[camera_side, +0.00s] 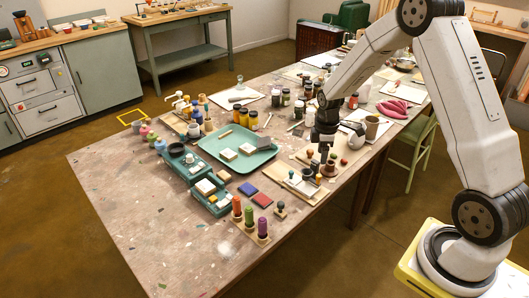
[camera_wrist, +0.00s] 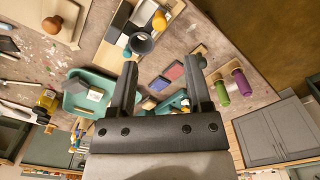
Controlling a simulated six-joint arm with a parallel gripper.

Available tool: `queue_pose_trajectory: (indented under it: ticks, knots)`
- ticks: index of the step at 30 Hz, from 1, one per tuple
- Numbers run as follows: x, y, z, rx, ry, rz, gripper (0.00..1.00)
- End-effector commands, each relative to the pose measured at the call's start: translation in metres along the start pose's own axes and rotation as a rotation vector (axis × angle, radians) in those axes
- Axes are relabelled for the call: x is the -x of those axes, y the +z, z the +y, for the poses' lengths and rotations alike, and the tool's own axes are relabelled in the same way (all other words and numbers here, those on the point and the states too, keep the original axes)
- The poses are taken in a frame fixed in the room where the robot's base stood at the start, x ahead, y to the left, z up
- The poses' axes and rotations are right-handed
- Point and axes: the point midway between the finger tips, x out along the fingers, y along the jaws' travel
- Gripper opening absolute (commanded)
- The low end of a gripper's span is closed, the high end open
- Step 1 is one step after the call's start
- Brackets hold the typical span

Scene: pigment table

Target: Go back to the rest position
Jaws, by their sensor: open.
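My gripper (camera_side: 323,158) points down above the right part of the pigment table (camera_side: 120,200), over a board with small items. In the wrist view my gripper (camera_wrist: 163,68) is open, with its two dark fingers apart and nothing between them. A small dark cup (camera_wrist: 141,42) shows just beyond the left finger in that view. In the side view the dark cup (camera_side: 308,174) stands on a board just left of the fingers. I cannot tell the exact height of the fingertips above the board.
A teal tray (camera_side: 212,150) with pale blocks lies mid-table. Colored stamp handles (camera_side: 249,213) stand on a wooden strip near the front edge. Blue and red pads (camera_side: 257,197) lie behind them. The table's left front is mostly clear.

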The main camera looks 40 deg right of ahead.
Motion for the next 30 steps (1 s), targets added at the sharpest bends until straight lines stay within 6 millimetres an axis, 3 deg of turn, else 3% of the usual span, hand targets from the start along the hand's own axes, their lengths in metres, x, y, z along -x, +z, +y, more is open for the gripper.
queue_pose_trajectory:
  ticks: [5, 11, 20, 30]
  knots:
    - [0.008, -0.007, -0.011, -0.039, 0.013, 0.006, 0.64]
    - [0.028, -0.021, -0.043, -0.159, 0.043, 0.028, 0.64]
    - [0.060, -0.036, -0.118, -0.423, 0.088, 0.097, 0.64]
    - [0.078, -0.032, -0.193, -0.698, 0.096, 0.193, 0.64]
